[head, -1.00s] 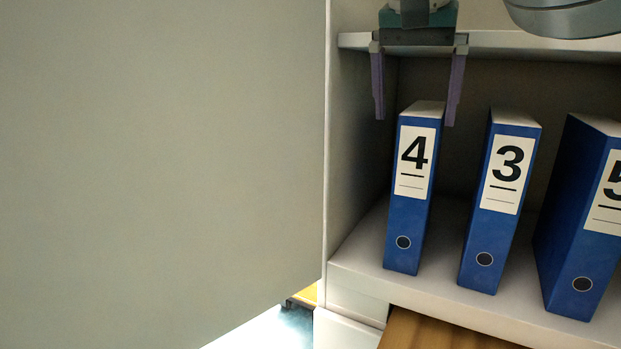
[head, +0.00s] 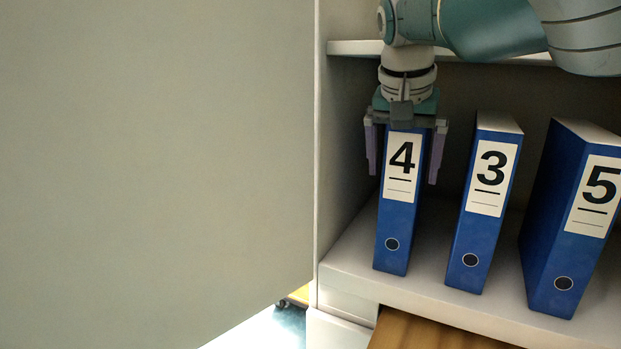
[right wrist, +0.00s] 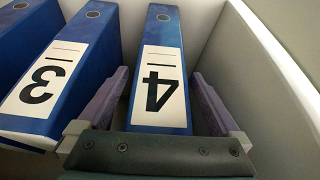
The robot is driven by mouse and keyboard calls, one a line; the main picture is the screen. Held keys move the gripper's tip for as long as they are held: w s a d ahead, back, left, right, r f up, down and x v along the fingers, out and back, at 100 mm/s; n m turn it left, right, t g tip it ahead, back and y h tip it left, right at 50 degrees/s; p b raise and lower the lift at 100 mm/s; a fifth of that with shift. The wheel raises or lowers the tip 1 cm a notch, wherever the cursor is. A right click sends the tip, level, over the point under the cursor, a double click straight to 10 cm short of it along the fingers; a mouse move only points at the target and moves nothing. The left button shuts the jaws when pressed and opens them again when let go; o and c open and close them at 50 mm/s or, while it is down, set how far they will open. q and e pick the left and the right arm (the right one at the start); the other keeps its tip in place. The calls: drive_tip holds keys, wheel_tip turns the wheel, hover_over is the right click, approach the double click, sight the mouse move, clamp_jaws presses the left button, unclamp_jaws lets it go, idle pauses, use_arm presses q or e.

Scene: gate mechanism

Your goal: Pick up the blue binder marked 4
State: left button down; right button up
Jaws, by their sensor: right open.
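The blue binder marked 4 (head: 396,220) stands upright on the white shelf, nearest the left side wall. My right gripper (head: 403,175) is open and has come down over the binder's top, with one purple finger on each side of it. In the right wrist view the binder marked 4 (right wrist: 160,55) lies between the two spread fingers of the gripper (right wrist: 165,98), with gaps showing on both sides. The binder's top is hidden by the gripper in the head view. My left gripper is not in view.
The blue binder marked 3 (head: 477,235) stands close to the right, also in the right wrist view (right wrist: 55,75). The binder marked 5 (head: 565,235) stands farther right. A large grey panel (head: 150,150) fills the left. An upper shelf board (head: 352,48) is behind my arm.

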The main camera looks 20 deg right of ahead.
drive_tip(key=shift+c, duration=0.2)
clamp_jaws()
idle(0.5)
drive_tip(key=shift+r, duration=0.1)
